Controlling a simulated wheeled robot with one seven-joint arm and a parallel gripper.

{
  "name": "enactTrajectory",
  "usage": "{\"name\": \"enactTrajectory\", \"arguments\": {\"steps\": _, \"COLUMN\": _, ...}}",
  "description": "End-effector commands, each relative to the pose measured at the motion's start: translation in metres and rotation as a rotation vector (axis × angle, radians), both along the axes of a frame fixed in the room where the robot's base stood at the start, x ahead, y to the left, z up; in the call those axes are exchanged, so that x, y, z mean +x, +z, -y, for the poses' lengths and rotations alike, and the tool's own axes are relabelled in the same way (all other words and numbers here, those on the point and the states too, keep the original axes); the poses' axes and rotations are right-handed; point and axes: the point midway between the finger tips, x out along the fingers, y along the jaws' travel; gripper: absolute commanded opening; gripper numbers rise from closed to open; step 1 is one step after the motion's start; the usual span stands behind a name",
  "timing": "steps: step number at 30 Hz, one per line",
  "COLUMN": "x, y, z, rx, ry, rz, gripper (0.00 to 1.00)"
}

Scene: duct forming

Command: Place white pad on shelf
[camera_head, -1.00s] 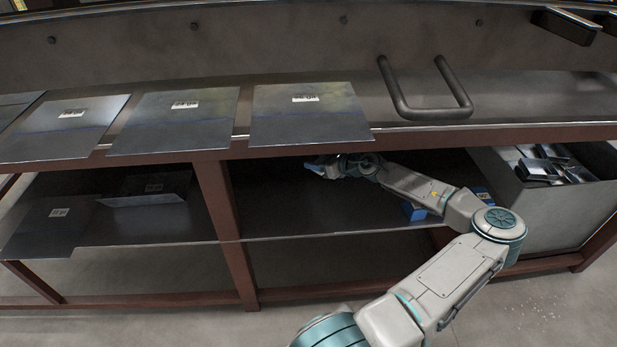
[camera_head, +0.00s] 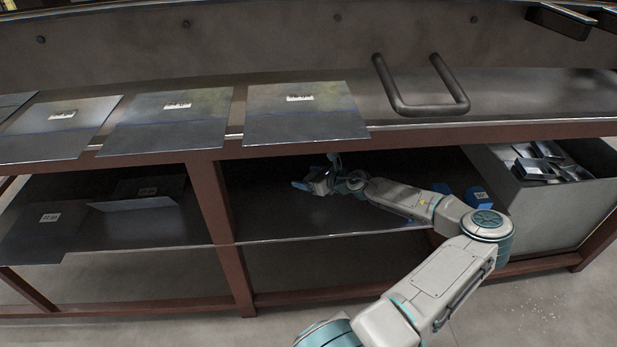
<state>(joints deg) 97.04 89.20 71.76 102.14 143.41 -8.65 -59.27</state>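My gripper (camera_head: 318,180) is under the table top, above the dark lower shelf (camera_head: 290,228) in the middle bay. A blue tip points left from it, and another blue-grey part rises toward the table's front beam. It is small and dark there, so I cannot tell whether the fingers are apart or what lies between them. I cannot make out a white pad in this view. My arm reaches in from the lower right and covers part of the shelf.
Metal sheets with white labels (camera_head: 305,118) lie on the table top (camera_head: 520,100), beside a dark handle (camera_head: 420,108). More sheets (camera_head: 140,203) lie on the left lower shelf. Blue boxes (camera_head: 478,196) and a grey bin (camera_head: 555,213) of metal parts are at right. A red post (camera_head: 212,200) divides the bays.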

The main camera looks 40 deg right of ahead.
Motion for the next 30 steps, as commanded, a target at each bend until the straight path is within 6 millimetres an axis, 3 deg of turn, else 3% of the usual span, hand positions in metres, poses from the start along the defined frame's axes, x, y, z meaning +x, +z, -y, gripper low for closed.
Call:
{"name": "enactTrajectory", "arguments": {"steps": 11, "x": 0.0, "y": 0.005, "z": 0.0, "rx": -0.003, "ry": 0.001, "rz": 0.0, "gripper": 0.76}}
{"name": "enactTrajectory", "arguments": {"steps": 30, "x": -0.095, "y": 0.045, "z": 0.023, "rx": 0.001, "ry": -0.001, "rz": 0.002, "gripper": 0.76}}
